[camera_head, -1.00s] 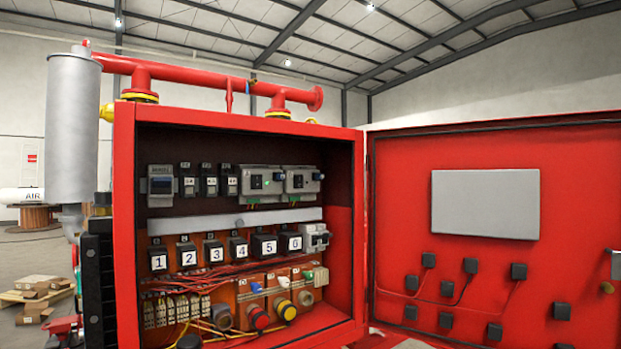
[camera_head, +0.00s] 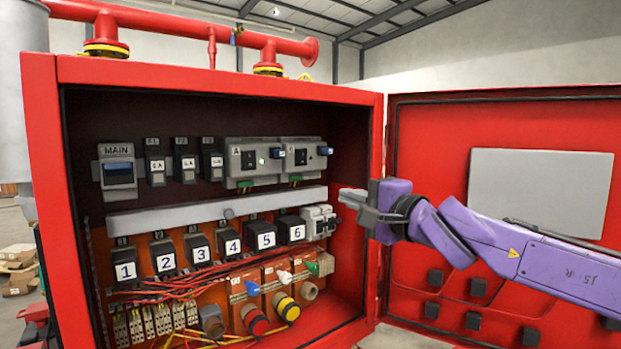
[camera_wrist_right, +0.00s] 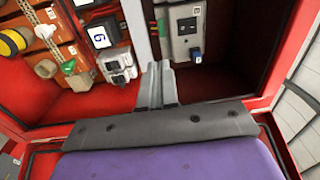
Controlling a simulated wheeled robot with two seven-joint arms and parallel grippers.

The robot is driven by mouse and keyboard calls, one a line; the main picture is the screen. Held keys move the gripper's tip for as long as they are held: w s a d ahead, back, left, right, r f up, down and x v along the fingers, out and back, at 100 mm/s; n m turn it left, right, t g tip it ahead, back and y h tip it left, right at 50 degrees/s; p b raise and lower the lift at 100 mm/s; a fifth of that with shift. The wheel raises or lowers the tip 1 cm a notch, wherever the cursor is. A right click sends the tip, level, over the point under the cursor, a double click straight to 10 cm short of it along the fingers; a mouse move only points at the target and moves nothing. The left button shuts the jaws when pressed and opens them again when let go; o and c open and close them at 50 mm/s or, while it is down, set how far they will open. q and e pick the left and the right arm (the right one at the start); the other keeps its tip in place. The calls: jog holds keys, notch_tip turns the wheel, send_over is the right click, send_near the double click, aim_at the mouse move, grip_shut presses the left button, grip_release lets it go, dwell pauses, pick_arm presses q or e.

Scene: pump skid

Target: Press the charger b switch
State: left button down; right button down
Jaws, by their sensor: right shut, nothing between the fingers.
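Two grey charger units sit at the right of the cabinet's top row. The left one (camera_head: 247,170) is marked A. The right one, charger B (camera_head: 303,168), has a dark switch (camera_head: 300,157) and a blue knob on its right side. In the wrist view a grey unit, seemingly charger B, shows a black switch (camera_wrist_right: 187,26) and a blue part below it. My right gripper (camera_head: 347,197) is shut and empty at the cabinet opening, right of and lower than charger B, apart from it. In the wrist view its fingertips (camera_wrist_right: 158,68) point into the cabinet. My left gripper is not in view.
The red cabinet frame (camera_head: 376,215) stands by my right gripper, with the open door (camera_head: 430,150) behind my arm. A grey socket (camera_head: 319,221) and numbered breakers (camera_head: 265,236) sit below. A pale trunking strip (camera_head: 210,209) divides the rows.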

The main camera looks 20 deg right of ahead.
jog(key=shift+t+y, duration=0.4)
jog(key=shift+t, duration=0.1)
jog(key=r, duration=0.1)
jog(key=s+r, duration=0.1)
jog(key=r, duration=0.1)
jog(key=s+d+r, duration=0.1)
jog(key=r, duration=0.1)
jog(key=shift+r, duration=0.1)
jog(key=p, duration=0.2)
send_near(306, 151)
jog(key=x, duration=0.6)
jog(key=shift+w, duration=0.1)
jog(key=shift+w+a, duration=0.2)
jog(key=shift+w, duration=0.1)
